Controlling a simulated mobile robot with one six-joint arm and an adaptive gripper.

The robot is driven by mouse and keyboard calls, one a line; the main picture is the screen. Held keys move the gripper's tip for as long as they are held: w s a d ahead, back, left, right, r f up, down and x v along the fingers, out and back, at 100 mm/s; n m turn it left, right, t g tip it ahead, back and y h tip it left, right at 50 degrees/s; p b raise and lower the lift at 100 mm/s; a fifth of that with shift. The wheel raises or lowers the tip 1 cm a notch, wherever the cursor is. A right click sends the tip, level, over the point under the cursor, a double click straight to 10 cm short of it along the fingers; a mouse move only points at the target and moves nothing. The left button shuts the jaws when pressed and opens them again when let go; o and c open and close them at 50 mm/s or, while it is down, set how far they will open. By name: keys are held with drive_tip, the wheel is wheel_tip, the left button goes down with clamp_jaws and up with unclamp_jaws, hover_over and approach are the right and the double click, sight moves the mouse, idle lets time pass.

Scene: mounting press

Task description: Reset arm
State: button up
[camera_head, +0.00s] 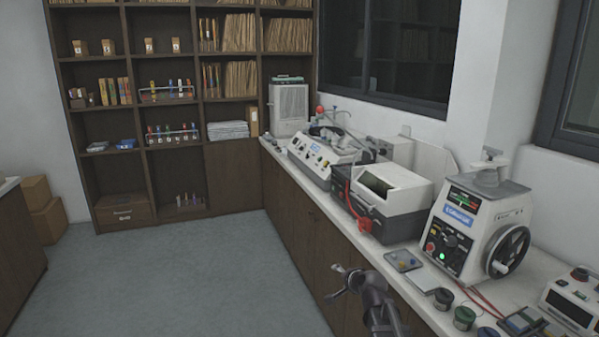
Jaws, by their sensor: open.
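My gripper (345,283) is at the lower middle of the head view, in front of the wooden cabinet fronts below the counter. Its fingers point up and left. It is open, and I see nothing between the fingers. My dark arm comes up from the bottom edge behind it. The white mounting press (473,225) stands on the counter at the right, with a black handwheel (509,251) on its side and a green lit button on its front. The gripper is apart from the press and from the counter.
The white counter (330,205) holds several machines, a small tray (403,261) and several round jars (464,317) near its front edge. Tall shelves (135,110) stand at the back. The grey floor (190,280) is clear.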

drive_tip(key=s+d+f+n+g+h+p, duration=0.1)
drive_tip(key=s+n+g, duration=0.3)
drive_tip(key=s, duration=0.7)
drive_tip(key=s+d+f+n+g+h+p, duration=0.2)
drive_tip(key=s+g, duration=0.5)
drive_tip(key=s, duration=0.5)
wheel_tip(320, 180, down, 2)
drive_tip(key=d+n+h, duration=0.1)
drive_tip(key=n, duration=0.2)
drive_tip(key=shift+s+f, duration=0.2)
